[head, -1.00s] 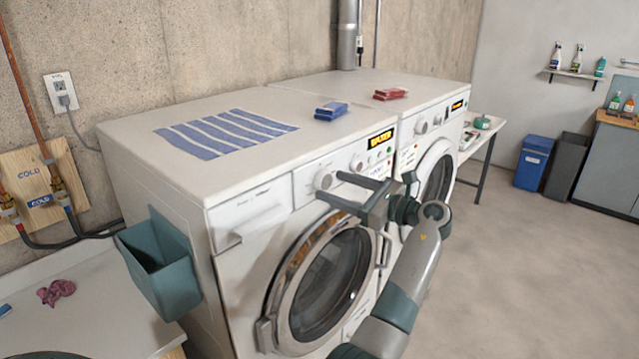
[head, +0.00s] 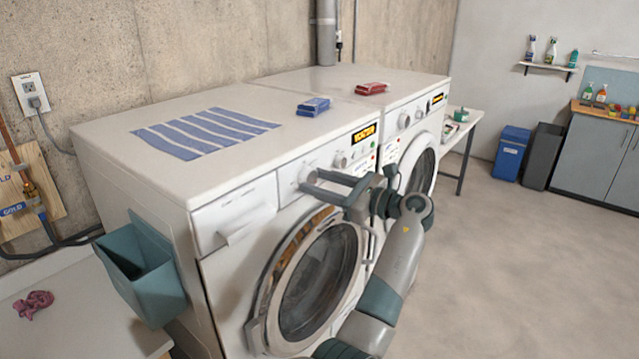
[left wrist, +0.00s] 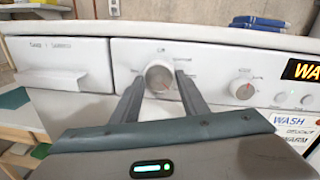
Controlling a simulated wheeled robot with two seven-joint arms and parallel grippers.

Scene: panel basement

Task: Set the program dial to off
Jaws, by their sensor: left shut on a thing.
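The program dial (left wrist: 160,78) is a round, light knob on the front panel of the nearer white washing machine (head: 235,215). In the head view the dial (head: 306,174) is partly covered by my fingers. Small labels surround it in the left wrist view, and the one above it seems to read "Off". A small red mark shows on the lower right of its face. My left gripper (left wrist: 160,83) has a finger on each side of the dial and is shut on it; it also shows in the head view (head: 310,180). My right gripper is out of view.
A smaller knob (left wrist: 243,88) and a yellow-lit display (head: 365,133) lie right of the dial. A detergent drawer (left wrist: 62,65) is to its left. The round door (head: 315,275) is below. A teal bin (head: 150,275) hangs on the machine's left side. Floor at right is clear.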

